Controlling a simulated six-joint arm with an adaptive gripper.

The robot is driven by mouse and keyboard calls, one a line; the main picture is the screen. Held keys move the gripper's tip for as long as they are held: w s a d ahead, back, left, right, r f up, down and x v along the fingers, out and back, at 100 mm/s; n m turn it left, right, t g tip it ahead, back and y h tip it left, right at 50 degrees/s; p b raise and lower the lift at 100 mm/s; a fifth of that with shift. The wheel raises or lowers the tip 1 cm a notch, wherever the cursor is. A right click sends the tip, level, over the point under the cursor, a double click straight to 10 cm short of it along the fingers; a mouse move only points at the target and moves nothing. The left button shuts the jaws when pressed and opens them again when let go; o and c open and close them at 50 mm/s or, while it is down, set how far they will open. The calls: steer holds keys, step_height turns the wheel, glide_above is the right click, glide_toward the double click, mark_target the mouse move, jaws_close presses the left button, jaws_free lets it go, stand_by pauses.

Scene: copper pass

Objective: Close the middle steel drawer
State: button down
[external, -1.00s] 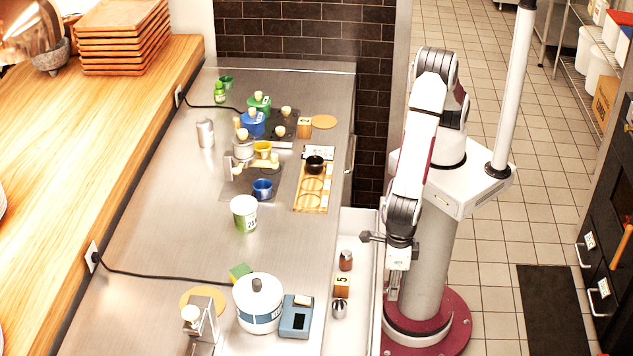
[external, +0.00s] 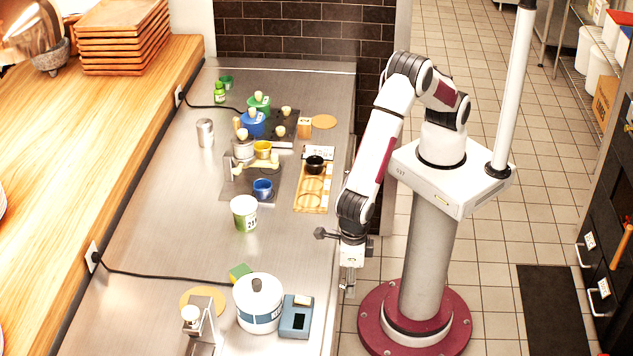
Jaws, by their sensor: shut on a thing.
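The middle steel drawer (external: 337,312) is pushed in under the steel counter, and its inside and contents are hidden. Its front shows only as a thin strip along the counter's right edge. My gripper (external: 347,288) points down at that front edge, shut on the drawer's handle. The handle itself is mostly hidden by the fingers.
On the steel counter (external: 190,200) stand a white canister (external: 258,305), a blue scale (external: 296,317), a green-white tub (external: 244,214), a wooden rack (external: 311,190) and several pots. The floor right of the counter is clear around my base.

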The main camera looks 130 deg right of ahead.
steer(key=c, duration=1.7)
jaws_free()
steer(key=shift+r, duration=0.15)
steer(key=shift+r, duration=5.85)
